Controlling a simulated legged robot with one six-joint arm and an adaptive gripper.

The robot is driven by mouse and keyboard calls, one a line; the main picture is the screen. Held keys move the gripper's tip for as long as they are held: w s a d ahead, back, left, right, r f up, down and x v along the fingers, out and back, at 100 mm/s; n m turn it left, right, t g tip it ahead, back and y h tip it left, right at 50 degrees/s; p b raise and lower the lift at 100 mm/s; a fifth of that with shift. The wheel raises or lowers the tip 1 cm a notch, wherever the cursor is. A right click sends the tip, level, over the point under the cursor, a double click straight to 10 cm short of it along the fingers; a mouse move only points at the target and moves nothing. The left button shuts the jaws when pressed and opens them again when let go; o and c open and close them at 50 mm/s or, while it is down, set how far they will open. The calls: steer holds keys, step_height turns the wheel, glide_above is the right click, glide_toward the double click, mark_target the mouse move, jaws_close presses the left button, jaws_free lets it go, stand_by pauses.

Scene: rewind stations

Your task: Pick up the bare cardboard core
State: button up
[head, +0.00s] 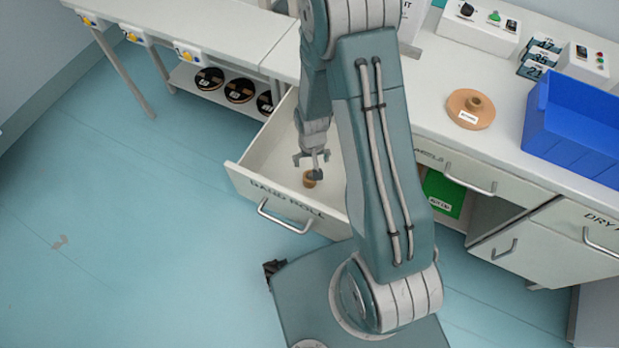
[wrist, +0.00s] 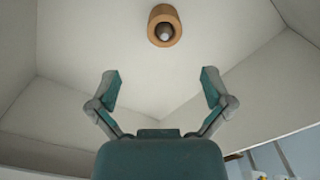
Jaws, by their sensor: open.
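The bare cardboard core (head: 309,179) is a small brown ring lying in the open drawer (head: 246,172) labelled as a roll drawer. In the wrist view the core (wrist: 178,31) shows as a short tan tube with a dark hole, near the top and right of centre. My gripper (head: 312,160) hangs inside the drawer, just above the core in the head view. In the wrist view my gripper (wrist: 160,84) has its two fingers spread wide with nothing between them. The core lies beyond the fingertips, apart from them.
Drawer walls (wrist: 80,139) surround the gripper. A tan disc with a hub (head: 470,109) and a blue bin (head: 573,128) stand on the counter at right. Several dark rolls (head: 240,91) lie on a low shelf at left. A green item (head: 443,193) sits under the counter.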

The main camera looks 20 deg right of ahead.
mark_target(309, 174)
step_height(309, 174, down, 4)
steer(key=shift+f, duration=0.2)
steer(key=shift+a+f, duration=0.15)
steer(key=shift+f, duration=1.2)
steer(key=shift+a+f, duration=0.15)
steer(key=shift+f, duration=1.2)
steer(key=c, duration=1)
